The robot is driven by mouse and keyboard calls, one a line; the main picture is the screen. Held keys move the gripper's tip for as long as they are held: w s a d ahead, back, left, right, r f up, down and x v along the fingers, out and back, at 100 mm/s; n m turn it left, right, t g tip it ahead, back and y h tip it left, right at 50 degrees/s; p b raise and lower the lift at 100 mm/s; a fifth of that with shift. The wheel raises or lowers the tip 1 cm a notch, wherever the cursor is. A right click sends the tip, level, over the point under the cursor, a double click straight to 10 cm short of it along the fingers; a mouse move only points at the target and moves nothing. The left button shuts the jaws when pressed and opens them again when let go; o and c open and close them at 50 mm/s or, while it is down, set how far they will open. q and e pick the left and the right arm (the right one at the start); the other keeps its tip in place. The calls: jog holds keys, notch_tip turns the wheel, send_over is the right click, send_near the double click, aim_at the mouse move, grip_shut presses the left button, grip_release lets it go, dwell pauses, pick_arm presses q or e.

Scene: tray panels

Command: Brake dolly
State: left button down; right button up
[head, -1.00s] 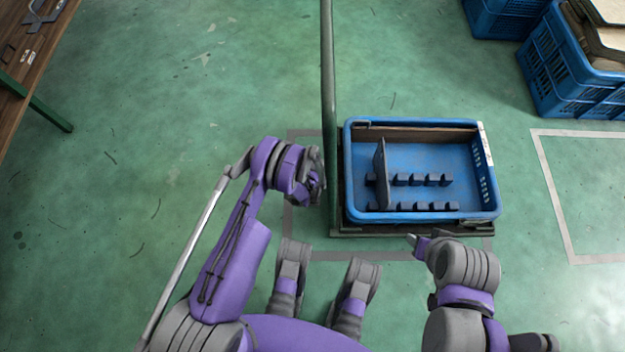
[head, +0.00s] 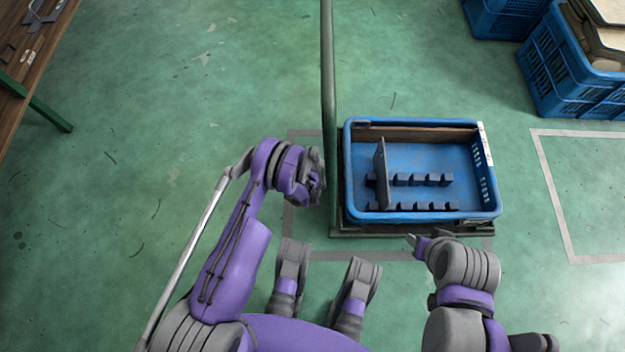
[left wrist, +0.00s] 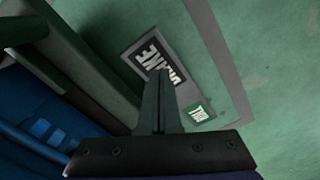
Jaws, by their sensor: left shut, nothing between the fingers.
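The dolly (head: 400,230) is a low dark platform under a blue crate, with a tall green post (head: 328,80) at its left side. My left gripper (head: 318,185) is just left of the dolly, by the lower part of the post. In the left wrist view its fingers (left wrist: 158,100) are together with nothing between them. Beyond the fingertips is a dark plate with white letters (left wrist: 155,55), partly covered by them, and a small green label (left wrist: 199,112). No brake pedal can be made out. My right gripper (head: 415,241) is at the dolly's front edge; its finger opening is unclear.
The blue crate (head: 495,205) holds an upright dark panel (head: 380,175) and rows of small dark blocks. More blue crates (head: 560,75) stand at the upper right. A wooden table (head: 40,60) is at the upper left. The green floor left of the dolly is clear.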

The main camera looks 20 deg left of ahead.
pick_arm(q)
jog(key=shift+f, duration=1.8)
dwell(0.6)
jog(key=shift+r, duration=0.1)
jog(key=shift+r+p, duration=1.55)
jog(key=shift+r, duration=1.9)
